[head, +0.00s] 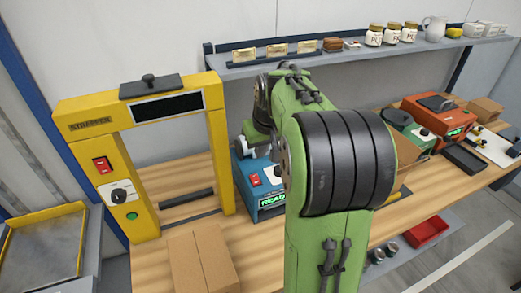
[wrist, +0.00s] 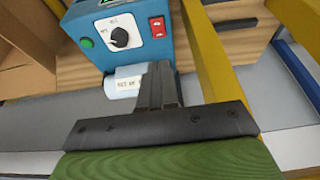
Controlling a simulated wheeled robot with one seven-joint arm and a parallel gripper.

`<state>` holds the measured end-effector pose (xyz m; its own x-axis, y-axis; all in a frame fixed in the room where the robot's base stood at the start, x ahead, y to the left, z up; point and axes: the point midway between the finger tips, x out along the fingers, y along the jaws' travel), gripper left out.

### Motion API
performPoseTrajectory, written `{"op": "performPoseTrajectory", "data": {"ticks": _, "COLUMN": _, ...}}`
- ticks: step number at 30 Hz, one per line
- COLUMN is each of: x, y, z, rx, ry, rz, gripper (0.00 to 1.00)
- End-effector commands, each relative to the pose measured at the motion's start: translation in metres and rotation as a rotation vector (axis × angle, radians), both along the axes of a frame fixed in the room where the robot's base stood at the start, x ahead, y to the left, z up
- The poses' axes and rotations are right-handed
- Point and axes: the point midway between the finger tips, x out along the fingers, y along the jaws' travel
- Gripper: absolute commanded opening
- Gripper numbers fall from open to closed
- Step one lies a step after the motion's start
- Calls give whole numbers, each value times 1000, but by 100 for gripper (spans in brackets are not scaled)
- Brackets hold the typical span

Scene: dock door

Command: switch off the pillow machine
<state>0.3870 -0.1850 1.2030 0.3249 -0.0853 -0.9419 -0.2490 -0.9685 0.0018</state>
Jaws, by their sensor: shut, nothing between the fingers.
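A blue machine (head: 243,172) stands on the wooden bench, with a lit display (head: 272,201) reading READY. I cannot read a name on it, so I cannot confirm that it is the pillow machine. It also fills the top of the wrist view (wrist: 98,62). Its panel carries a red rocker switch (wrist: 157,27), a black knob (wrist: 120,38) and a green button (wrist: 86,42). A white labelled roll (wrist: 124,84) lies by its edge. My gripper (wrist: 160,68) is shut and empty, just below the switch in the wrist view, with no clear contact. In the head view my arm hides much of it.
A yellow strapper (head: 141,112) stands left of the blue machine, with its own red switch (head: 102,165). A cardboard box (head: 203,258) lies in front. A green machine (head: 398,125) and an orange machine (head: 437,112) stand right. A shelf (head: 340,58) with jars runs behind.

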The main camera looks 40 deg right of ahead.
Motion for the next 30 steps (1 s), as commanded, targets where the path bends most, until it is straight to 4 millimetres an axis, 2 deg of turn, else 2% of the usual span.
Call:
{"op": "performPoseTrajectory", "data": {"ticks": 7, "x": 12, "y": -9, "z": -1, "rx": 2, "ry": 2, "rz": -4, "gripper": 0}}
{"op": "performPoseTrajectory", "data": {"ticks": 17, "x": 13, "y": -8, "z": 1, "rx": 2, "ry": 5, "rz": -1, "gripper": 0}}
{"op": "performPoseTrajectory", "data": {"ticks": 20, "x": 16, "y": -9, "z": -10, "rx": 4, "ry": 6, "rz": 1, "gripper": 0}}
{"op": "performPoseTrajectory", "data": {"ticks": 30, "x": 39, "y": -15, "z": -80, "rx": 5, "ry": 8, "rz": 0, "gripper": 0}}
